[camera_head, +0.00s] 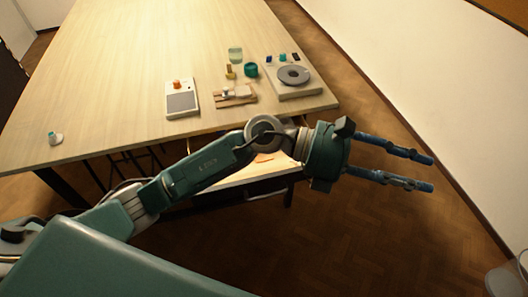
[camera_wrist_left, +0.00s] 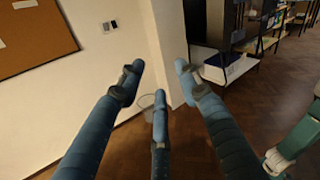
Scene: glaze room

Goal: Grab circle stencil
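I cannot make out a circle stencil in either view. My left gripper (camera_head: 432,174) reaches out past the right end of the table, over the floor. Its blue fingers are spread apart with nothing between them. In the left wrist view the open fingers (camera_wrist_left: 159,76) point at a wall corner and the floor, away from the table. Below the table's front edge a lit drawer or shelf (camera_head: 235,178) shows behind my left arm, with a small orange patch in it. My arm hides part of it. My right gripper is not in view.
A bin (camera_head: 504,281) stands on the floor. The table's left half is mostly clear.

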